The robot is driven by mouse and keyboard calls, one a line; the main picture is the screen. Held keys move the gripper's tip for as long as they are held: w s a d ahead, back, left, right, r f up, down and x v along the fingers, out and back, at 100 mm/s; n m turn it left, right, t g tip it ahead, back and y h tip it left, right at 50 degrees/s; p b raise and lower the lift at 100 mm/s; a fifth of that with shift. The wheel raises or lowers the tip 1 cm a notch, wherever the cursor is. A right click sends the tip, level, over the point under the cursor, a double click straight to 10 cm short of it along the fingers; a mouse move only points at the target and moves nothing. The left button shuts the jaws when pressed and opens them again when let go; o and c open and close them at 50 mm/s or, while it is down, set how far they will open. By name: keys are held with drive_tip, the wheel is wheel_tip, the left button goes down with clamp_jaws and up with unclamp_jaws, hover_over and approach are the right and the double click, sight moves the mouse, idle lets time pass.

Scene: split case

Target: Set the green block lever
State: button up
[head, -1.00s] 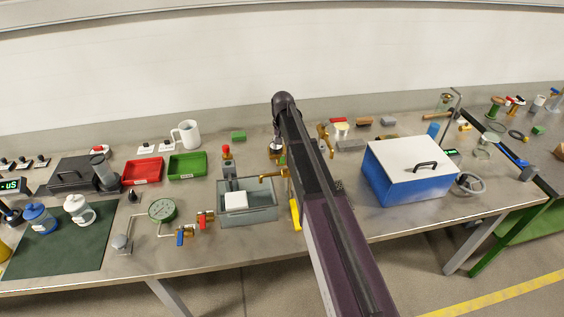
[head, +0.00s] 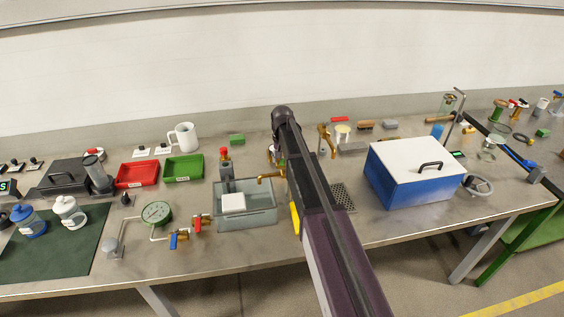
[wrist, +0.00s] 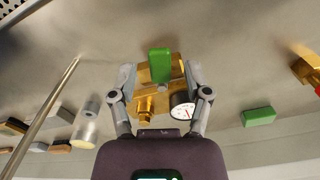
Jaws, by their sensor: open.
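A green block lever (wrist: 160,62) stands up on a brass fitting (wrist: 146,104) in the wrist view. A small round dial gauge (wrist: 182,107) sits on the fitting's right side. My gripper (wrist: 159,72) is open, with one finger on each side of the lever and fitting. Gaps show between the fingers and the lever; I see no contact. In the head view my own arm largely hides the gripper and the fitting.
A loose green block (wrist: 258,116) lies right of the fitting in the wrist view. A grey cylinder (wrist: 88,120) and a long rod (wrist: 45,115) are on the left. In the head view a sink (head: 262,213) and a blue case (head: 400,185) flank my arm.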

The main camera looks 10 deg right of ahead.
drive_tip(key=shift+c, duration=0.2)
clamp_jaws()
drive_tip(key=shift+d, duration=0.1)
drive_tip(key=shift+s+d+n, duration=0.1)
drive_tip(key=shift+d+n, duration=0.15)
drive_tip(key=shift+n, duration=0.6)
drive_tip(key=shift+d+n, duration=0.25)
drive_tip(key=shift+n, duration=0.6)
drive_tip(key=shift+o, duration=0.2)
unclamp_jaws()
drive_tip(key=shift+a+m, duration=0.15)
drive_tip(key=shift+m, duration=0.25)
